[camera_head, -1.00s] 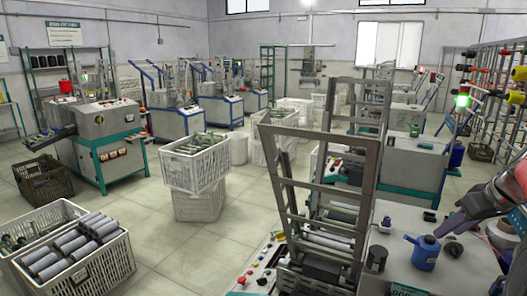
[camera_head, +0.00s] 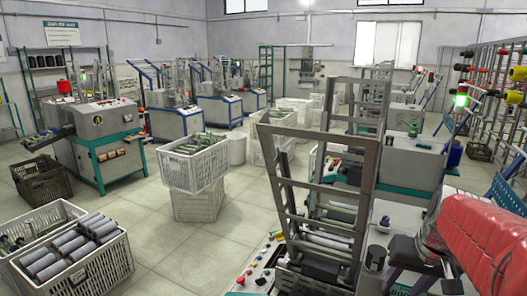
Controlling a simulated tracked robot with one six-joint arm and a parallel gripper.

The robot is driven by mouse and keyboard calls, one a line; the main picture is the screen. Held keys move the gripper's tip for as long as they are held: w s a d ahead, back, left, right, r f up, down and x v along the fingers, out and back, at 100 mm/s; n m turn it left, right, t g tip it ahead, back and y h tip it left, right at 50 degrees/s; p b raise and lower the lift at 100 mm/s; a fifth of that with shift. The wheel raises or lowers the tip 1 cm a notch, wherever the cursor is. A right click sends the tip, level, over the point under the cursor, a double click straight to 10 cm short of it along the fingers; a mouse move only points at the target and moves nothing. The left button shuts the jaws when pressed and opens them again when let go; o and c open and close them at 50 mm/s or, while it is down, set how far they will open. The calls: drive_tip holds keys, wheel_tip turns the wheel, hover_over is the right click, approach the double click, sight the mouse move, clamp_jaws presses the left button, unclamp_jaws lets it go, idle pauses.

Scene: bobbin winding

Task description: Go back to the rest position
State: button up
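My arm now fills the lower right corner, with a large red-covered link in front of the machine's white worktop (camera_head: 380,215). My gripper (camera_head: 404,254) shows only as a dark purple-grey part at the left end of the arm, over the worktop. Its fingertips cannot be made out, and I cannot tell whether it holds anything. The blue oil can seen earlier on this worktop is hidden behind the arm.
The tall metal frame (camera_head: 283,190) of the winding machine stands left of my arm. Crates of bobbins (camera_head: 103,269) and a stacked white crate (camera_head: 192,174) stand on the floor at left. A spool rack (camera_head: 490,95) is at right. Open floor lies around the crates.

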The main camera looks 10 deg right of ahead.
drive_tip(key=s+a+n+t, duration=0.1)
drive_tip(key=s+a, duration=0.3)
drive_tip(key=a, duration=0.6)
drive_tip(key=s+a+n+t, duration=0.1)
drive_tip(key=s+a+n, duration=0.3)
drive_tip(key=a, duration=0.7)
drive_tip(key=shift+s+a+r+y, duration=0.15)
drive_tip(key=shift+s+y, duration=0.05)
drive_tip(key=shift+y, duration=0.1)
